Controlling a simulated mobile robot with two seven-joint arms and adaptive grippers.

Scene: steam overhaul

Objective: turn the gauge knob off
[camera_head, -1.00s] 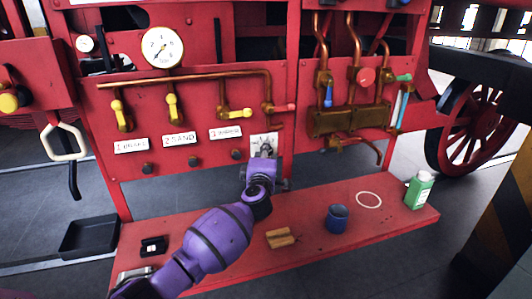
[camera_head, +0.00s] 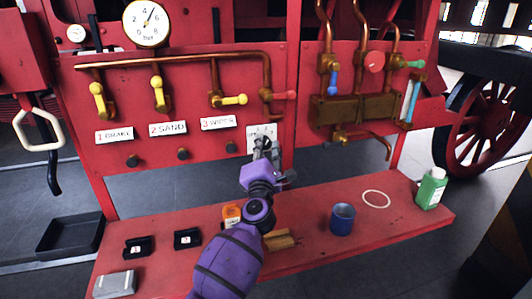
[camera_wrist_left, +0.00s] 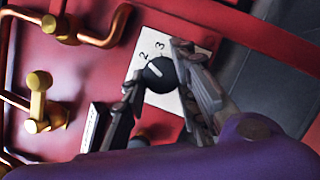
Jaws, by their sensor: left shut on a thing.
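The gauge knob (camera_wrist_left: 158,73) is a round black knob with a white pointer line on a white plate (camera_wrist_left: 172,98). In the left wrist view the pointer aims roughly at the printed 2, with a 3 beside it. My left gripper (camera_wrist_left: 161,66) has a finger on either side of the knob and is shut on it. In the head view my left gripper (camera_head: 265,147) reaches up in front of the plate (camera_head: 254,133) and mostly hides the knob. The pressure gauge (camera_head: 147,23) has its needle pointing up and slightly right. My right gripper is not in view.
Yellow valve levers (camera_head: 157,93) on copper pipes sit above labels left of the plate. The red shelf (camera_head: 330,258) below holds a blue cup (camera_head: 341,219), a green bottle (camera_head: 431,188) and small black holders (camera_head: 187,239).

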